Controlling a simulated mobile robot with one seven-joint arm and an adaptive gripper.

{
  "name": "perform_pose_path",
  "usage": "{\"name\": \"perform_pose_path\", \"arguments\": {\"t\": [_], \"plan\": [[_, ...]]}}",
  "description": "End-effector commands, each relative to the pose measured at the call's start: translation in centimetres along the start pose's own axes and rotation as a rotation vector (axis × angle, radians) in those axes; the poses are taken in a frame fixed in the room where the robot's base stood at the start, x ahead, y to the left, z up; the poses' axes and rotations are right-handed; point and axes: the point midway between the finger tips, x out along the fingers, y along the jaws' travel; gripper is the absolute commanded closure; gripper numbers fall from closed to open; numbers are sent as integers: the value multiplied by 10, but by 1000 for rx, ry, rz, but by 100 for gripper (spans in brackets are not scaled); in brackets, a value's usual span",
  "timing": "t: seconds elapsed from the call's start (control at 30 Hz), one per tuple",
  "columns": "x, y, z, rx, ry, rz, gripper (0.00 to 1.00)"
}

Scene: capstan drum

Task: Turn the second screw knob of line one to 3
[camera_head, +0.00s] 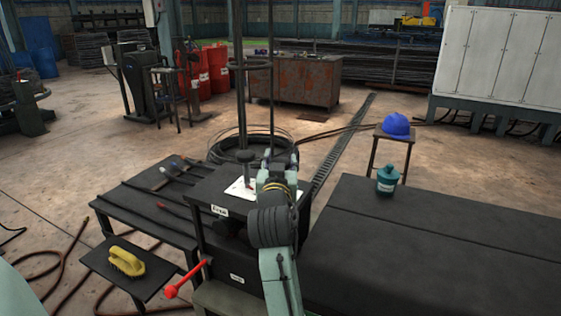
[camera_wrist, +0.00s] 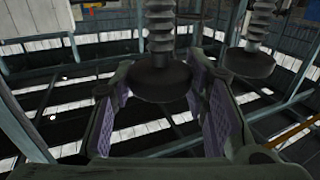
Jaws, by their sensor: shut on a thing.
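In the wrist view, a dark round screw knob (camera_wrist: 160,84) on a ribbed grey screw sits between the two purple-padded fingers of my gripper (camera_wrist: 165,100). My gripper is shut on this knob. A second similar screw knob (camera_wrist: 250,63) hangs to the right, outside the fingers. In the head view, my gripper (camera_head: 277,168) is at the black capstan stand (camera_head: 205,190), and my arm covers part of it. Any number or scale on the knobs is not readable.
A white plate (camera_head: 238,190) lies on the stand's top.

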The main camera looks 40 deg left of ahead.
Motion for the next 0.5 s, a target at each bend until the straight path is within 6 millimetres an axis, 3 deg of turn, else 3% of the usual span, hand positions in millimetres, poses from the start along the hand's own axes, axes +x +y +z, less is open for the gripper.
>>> {"name": "perform_pose_path", "arguments": {"t": [0.5], "plan": [[1,-4,3,-3,0,489,87]]}}
